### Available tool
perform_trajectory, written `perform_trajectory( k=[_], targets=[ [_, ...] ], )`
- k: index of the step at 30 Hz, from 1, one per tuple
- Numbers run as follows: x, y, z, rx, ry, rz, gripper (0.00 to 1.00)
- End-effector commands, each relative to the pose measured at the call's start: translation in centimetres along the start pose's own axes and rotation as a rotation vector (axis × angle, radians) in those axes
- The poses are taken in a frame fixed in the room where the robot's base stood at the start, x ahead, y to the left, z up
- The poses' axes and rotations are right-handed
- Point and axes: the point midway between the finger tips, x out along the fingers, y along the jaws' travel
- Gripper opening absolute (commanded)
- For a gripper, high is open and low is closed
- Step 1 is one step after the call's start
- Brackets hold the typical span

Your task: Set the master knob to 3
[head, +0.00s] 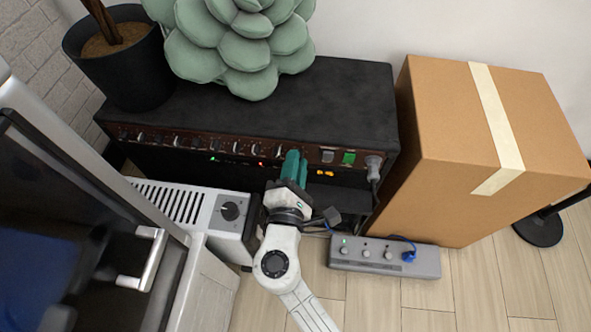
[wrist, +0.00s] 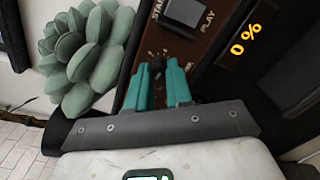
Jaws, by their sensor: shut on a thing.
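A black amplifier (head: 250,106) with a dark red-brown front panel (head: 200,141) carries a row of several small knobs. My gripper (head: 294,166) reaches up to the right part of this panel, just left of the switches. In the wrist view, my gripper (wrist: 158,80) has its two teal fingers on either side of a small dark knob (wrist: 157,66), shut on it. The knob's pointer and scale are hidden by the fingers. A display (wrist: 246,40) beside the panel reads "0 %" in orange. A switch (wrist: 185,14) near the knob is marked with "PLAY".
A green succulent-shaped cushion (head: 245,45) and a potted plant (head: 118,60) stand on the amplifier. A cardboard box (head: 490,140) stands to its right. A grey power strip (head: 384,257) lies on the floor. A grey unit with a dial (head: 231,211) is at the left.

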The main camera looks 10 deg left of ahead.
Motion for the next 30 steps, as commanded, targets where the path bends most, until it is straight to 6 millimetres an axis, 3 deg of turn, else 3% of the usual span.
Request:
perform_trajectory(
  k=[15,30],
  targets=[
    [-0.02,-0.23,-0.06,0.352,0.009,0.000,0.00],
    [0.00,-0.13,0.07,0.423,0.011,-0.002,0.00]
  ],
)
